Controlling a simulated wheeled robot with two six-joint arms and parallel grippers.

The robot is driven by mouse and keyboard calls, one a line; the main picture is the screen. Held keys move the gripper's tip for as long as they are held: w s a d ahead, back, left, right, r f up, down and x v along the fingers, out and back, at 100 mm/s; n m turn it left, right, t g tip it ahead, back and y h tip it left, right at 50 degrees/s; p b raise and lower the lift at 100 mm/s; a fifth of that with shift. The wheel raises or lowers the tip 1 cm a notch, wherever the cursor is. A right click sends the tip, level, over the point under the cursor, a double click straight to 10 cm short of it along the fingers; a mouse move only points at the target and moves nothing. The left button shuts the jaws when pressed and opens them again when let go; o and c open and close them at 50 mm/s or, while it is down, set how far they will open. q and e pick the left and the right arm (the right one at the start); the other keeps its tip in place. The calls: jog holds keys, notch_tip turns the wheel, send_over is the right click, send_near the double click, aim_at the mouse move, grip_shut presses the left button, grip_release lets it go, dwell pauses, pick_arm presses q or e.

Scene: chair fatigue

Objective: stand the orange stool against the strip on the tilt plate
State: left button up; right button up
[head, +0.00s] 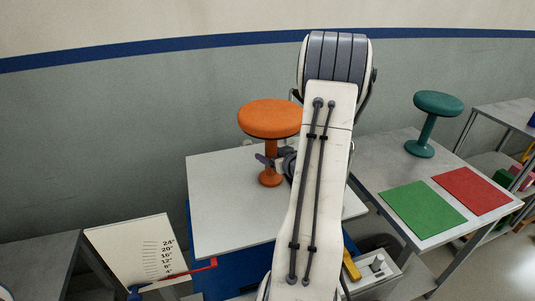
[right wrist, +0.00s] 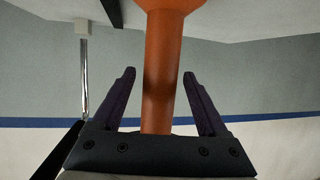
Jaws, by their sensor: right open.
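The orange stool (head: 270,118) stands upright on the pale tilt plate (head: 218,200), towards its far side. My right gripper (head: 267,160) is at the stool's stem, below the seat. In the right wrist view the orange stem (right wrist: 157,80) stands between the two purple fingers, with a gap on each side, so the gripper is open around it. A dark bar (right wrist: 111,12) shows on the pale surface there; I cannot tell if it is the strip. My right arm hides part of the plate in the head view. My left gripper is not in view.
A grey table (head: 390,180) at right holds a teal stool (head: 427,130), a green mat (head: 421,209) and a red mat (head: 471,190). A scale board (head: 130,245) and a red pointer (head: 195,272) stand at left. A bin (head: 375,268) is beside the plate's blue base.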

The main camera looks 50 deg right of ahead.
jog(key=v, duration=0.9)
